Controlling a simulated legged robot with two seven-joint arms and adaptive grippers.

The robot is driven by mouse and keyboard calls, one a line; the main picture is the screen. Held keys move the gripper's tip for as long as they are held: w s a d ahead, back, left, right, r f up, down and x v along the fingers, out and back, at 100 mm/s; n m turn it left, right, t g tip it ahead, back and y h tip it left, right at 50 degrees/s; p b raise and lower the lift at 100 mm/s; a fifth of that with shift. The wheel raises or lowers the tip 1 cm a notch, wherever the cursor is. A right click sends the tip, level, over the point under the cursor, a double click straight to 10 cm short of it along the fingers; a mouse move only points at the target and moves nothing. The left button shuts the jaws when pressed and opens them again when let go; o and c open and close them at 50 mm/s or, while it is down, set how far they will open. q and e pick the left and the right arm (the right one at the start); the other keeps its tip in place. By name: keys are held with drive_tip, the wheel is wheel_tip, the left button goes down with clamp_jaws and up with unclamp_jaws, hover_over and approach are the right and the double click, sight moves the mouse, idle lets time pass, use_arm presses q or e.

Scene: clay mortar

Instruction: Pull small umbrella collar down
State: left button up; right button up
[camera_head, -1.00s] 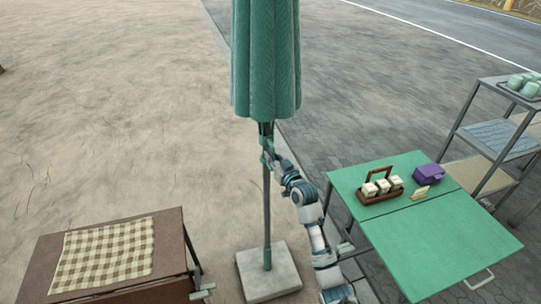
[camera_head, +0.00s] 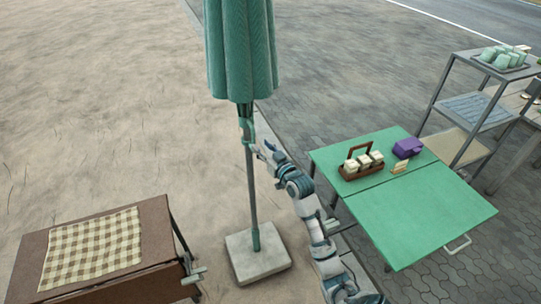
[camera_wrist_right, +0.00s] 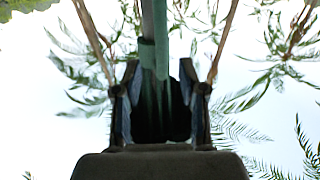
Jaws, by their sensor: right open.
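The closed green umbrella (camera_head: 240,55) stands upright on a grey pole (camera_head: 252,190). Its small green collar (camera_head: 247,128) sits on the pole just below the canopy's lower edge. My right gripper (camera_head: 262,150) is beside the pole on its right, slightly below the collar. In the right wrist view, its two dark fingers (camera_wrist_right: 160,100) are spread open, with a green upright part (camera_wrist_right: 150,60) seen between and above them. I cannot tell whether a finger touches it. My left gripper is not in view.
A pale square base (camera_head: 258,265) holds the pole. A green table (camera_head: 425,225) at right carries a caddy (camera_head: 362,170) and a purple box (camera_head: 407,148). A grey shelf cart (camera_head: 480,110) stands behind it. A brown table (camera_head: 155,225) with a checked cloth (camera_head: 92,248) is at left.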

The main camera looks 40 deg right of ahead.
drive_tip(key=s, duration=0.6)
idle(0.3)
wheel_tip(320, 180, down, 27)
drive_tip(key=a+g, duration=0.2)
drive_tip(key=g, duration=0.3)
drive_tip(key=s+a+f+g, duration=0.2)
drive_tip(key=s+f, duration=0.3)
drive_tip(key=f, duration=0.5)
drive_tip(key=s+a+f+g, duration=0.2)
drive_tip(key=s+a+f, duration=0.15)
drive_tip(key=f, duration=0.55)
drive_tip(key=s+a+f+n+g, duration=0.1)
drive_tip(key=s+a+f+g, duration=0.1)
drive_tip(key=s+f, duration=0.6)
drive_tip(key=s+a+f+n+g, duration=0.1)
drive_tip(key=s+a+f+g, duration=0.2)
drive_tip(key=s, duration=1.3)
drive_tip(key=s+a+f+g, duration=0.2)
drive_tip(key=s+a+f, duration=0.4)
drive_tip(key=s+f, duration=0.6)
drive_tip(key=shift+s+f+n+g+y, duration=0.4)
drive_tip(key=shift+f, duration=0.1)
